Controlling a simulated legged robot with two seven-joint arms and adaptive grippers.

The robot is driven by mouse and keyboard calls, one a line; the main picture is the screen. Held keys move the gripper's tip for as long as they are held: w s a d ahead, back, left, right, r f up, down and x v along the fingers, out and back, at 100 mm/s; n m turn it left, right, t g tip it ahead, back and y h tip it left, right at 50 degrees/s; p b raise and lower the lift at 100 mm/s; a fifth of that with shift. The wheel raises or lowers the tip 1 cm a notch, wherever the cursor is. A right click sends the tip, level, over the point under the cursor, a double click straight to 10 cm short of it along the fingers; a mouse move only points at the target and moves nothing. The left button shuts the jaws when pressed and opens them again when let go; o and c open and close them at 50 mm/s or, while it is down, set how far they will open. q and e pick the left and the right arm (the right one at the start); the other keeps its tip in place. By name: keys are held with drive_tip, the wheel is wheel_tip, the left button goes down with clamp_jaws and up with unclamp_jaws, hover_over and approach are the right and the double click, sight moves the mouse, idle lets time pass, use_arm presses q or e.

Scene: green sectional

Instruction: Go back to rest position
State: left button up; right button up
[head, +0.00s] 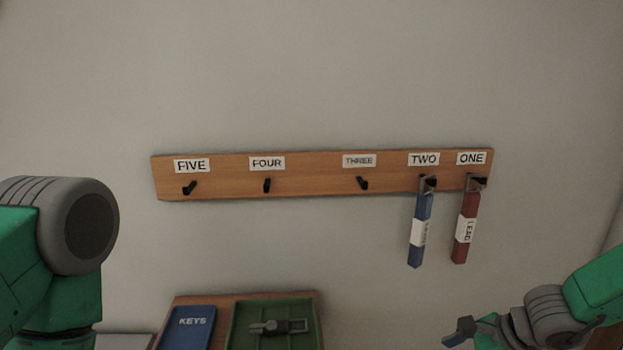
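My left arm shows as a green and grey joint at the left edge, and its gripper is out of view. My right gripper (459,333) is at the lower right, below the rack and apart from the hanging tags. Only part of it shows, cut off by the bottom edge, so I cannot tell whether it is open or shut. A wooden hook rack (315,175) is on the wall, labelled FIVE to ONE from left to right. A blue tag (416,249) hangs from hook TWO. A red tag (460,249) marked LEAD hangs from hook ONE.
Below the rack is a wooden surface (222,300) with a blue KEYS item (190,335) and a green tray (245,337). A dark grey object (278,327) lies in the tray. Hooks FIVE, FOUR and THREE are empty. The wall around the rack is clear.

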drive_tip(key=s+f+n+g+h+b, duration=0.1)
drive_tip(key=s+f+n+b, duration=0.3)
drive_tip(key=s+f+n, duration=0.7)
drive_tip(key=s+f+n+g+h+b, duration=0.2)
drive_tip(key=s+f+n+h+b, duration=0.2)
drive_tip(key=s+f+n, duration=0.7)
drive_tip(key=s+d+b, duration=0.1)
drive_tip(key=s, duration=0.6)
drive_tip(key=shift+f+g+h, duration=0.3)
